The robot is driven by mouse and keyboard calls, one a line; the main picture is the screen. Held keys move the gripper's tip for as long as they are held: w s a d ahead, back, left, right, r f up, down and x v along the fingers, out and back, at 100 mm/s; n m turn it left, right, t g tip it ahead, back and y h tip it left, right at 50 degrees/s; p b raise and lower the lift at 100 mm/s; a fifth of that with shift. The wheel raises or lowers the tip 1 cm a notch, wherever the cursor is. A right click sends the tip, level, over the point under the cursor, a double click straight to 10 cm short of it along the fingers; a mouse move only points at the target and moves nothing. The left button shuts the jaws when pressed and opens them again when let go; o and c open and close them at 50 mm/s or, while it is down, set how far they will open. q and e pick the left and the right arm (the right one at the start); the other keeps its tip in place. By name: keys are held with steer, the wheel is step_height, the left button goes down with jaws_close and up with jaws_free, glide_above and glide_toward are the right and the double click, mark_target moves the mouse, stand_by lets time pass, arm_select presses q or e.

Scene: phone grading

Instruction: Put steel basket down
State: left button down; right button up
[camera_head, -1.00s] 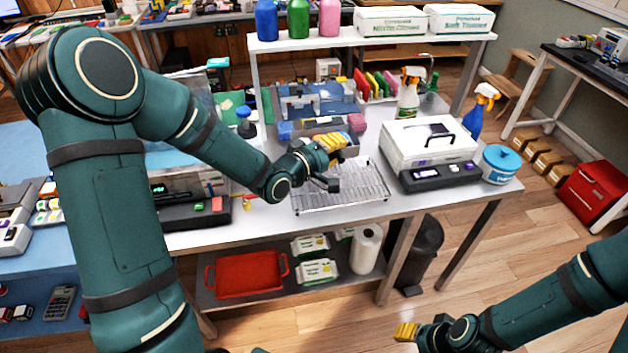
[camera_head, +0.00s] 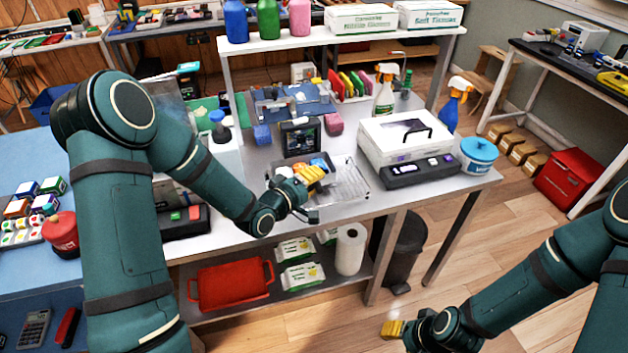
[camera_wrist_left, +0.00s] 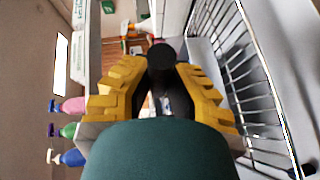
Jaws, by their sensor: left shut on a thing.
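The steel basket (camera_head: 350,188), a shallow wire tray, is at the front of the grey worktable (camera_head: 403,201). My left gripper (camera_head: 312,173) is at its left side, with yellow fingers shut. In the left wrist view the fingers (camera_wrist_left: 162,88) close around a dark round piece, apparently the basket's handle. The basket's wires (camera_wrist_left: 235,60) run along the right of that view. I cannot tell whether the basket touches the tabletop. My right gripper (camera_head: 392,329) hangs low over the floor, away from the table; its jaw opening is unclear.
A white case (camera_head: 405,138) and a blue-lidded tub (camera_head: 478,155) stand right of the basket. A grey bin with coloured items (camera_head: 290,166) lies close behind the gripper. Spray bottles (camera_head: 385,92) stand further back. The lower shelf holds a red tray (camera_head: 232,283).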

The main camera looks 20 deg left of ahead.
arm_select(q)
steer(key=shift+r, duration=0.15)
steer(key=c, duration=1.4)
jaws_free()
steer(key=shift+f, duration=0.25)
steer(key=o, duration=0.3)
steer(key=shift+r, duration=0.1)
